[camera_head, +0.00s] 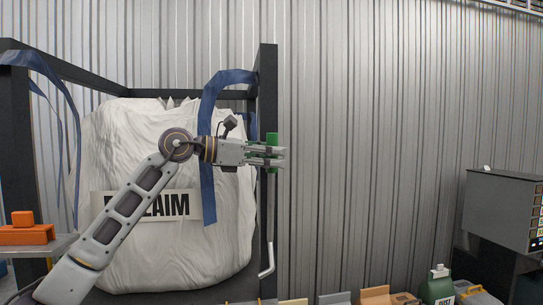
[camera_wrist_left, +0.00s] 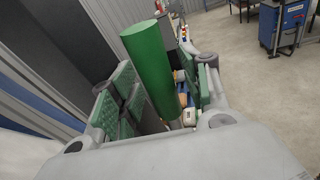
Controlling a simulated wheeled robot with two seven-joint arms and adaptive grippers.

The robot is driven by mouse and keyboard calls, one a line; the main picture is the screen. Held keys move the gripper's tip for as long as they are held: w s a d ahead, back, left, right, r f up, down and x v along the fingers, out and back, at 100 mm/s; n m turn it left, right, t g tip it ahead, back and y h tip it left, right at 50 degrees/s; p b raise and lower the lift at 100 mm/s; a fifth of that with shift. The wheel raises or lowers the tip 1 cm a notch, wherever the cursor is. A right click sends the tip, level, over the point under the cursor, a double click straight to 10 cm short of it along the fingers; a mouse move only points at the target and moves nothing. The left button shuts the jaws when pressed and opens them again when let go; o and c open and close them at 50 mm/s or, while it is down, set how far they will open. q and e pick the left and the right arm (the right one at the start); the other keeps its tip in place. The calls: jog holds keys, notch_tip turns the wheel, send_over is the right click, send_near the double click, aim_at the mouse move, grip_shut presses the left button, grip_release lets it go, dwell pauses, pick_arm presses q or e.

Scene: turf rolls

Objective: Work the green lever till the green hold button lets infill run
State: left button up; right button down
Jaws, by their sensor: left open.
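The green lever (camera_head: 272,140) has a green cylindrical grip and stands upright beside the dark frame post in the head view. My left gripper (camera_head: 272,155) reaches it from the left, with its fingers at the lower part of the grip. In the left wrist view the green grip (camera_wrist_left: 150,62) stands between the two green-padded fingers of my left gripper (camera_wrist_left: 160,95), which are open. I cannot tell whether either pad touches it. No green hold button can be made out. My right gripper is not in view.
A white bulk bag (camera_head: 150,260) with blue straps hangs in a dark frame (camera_head: 268,80) behind my left arm. A dark grey cabinet (camera_head: 500,205) stands at the right. A green jug (camera_head: 437,285) and several boxes line the bottom edge. A corrugated wall (camera_head: 370,130) is behind.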

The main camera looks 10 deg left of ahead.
pick_arm(q)
jog(key=v, duration=0.7)
jog(key=shift+s+a, duration=0.2)
jog(key=shift+a, duration=0.2)
jog(key=shift+r, duration=0.1)
